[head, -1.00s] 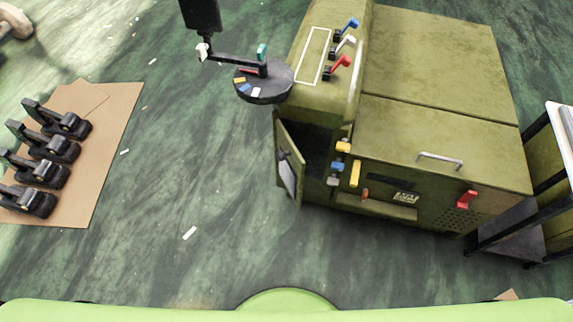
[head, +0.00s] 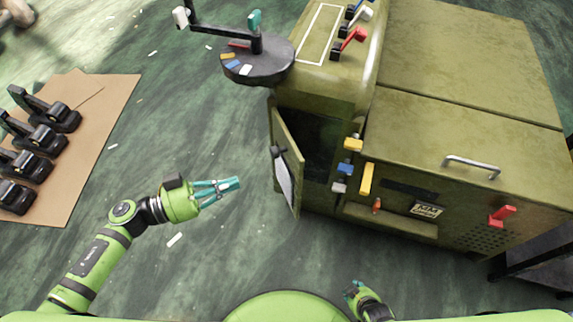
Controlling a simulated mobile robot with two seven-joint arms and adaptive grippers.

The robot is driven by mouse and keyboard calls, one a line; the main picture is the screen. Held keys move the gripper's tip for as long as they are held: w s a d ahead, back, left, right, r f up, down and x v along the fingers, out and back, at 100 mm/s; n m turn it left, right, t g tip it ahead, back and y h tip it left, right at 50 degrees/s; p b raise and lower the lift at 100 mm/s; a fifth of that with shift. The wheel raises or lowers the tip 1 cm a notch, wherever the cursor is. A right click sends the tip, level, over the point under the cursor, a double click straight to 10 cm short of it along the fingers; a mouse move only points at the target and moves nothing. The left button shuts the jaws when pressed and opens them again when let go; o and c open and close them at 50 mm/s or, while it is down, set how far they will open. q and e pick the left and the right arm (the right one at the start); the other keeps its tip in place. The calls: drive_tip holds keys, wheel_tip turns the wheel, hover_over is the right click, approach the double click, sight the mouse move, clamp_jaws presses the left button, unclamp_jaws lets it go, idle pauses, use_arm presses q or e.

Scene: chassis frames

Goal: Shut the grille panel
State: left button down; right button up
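The grille panel (head: 287,165) is a narrow olive door with a dark handle and a pale lower section. It stands swung open at the left of the olive machine's (head: 470,120) front, beside a dark opening (head: 316,143). My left gripper (head: 230,185) is left of the panel, apart from it, pointing right. Its teal fingers come together at the tips and hold nothing. My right gripper (head: 354,291) is low at the bottom edge, in front of the machine. Only a small part of it shows, and its finger gap is unclear.
A round dial stand (head: 257,62) with a black arm is above the panel. Coloured levers and latches (head: 353,144) sit right of the opening. A brown sheet (head: 85,160) with several black clamps lies at left.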

sight(298, 161)
use_arm(q)
drive_tip(key=x, duration=1.3)
drive_tip(key=shift+r, duration=0.15)
drive_tip(key=shift+w+d, duration=0.15)
drive_tip(key=shift+d, duration=0.1)
drive_tip(key=shift+d, duration=0.1)
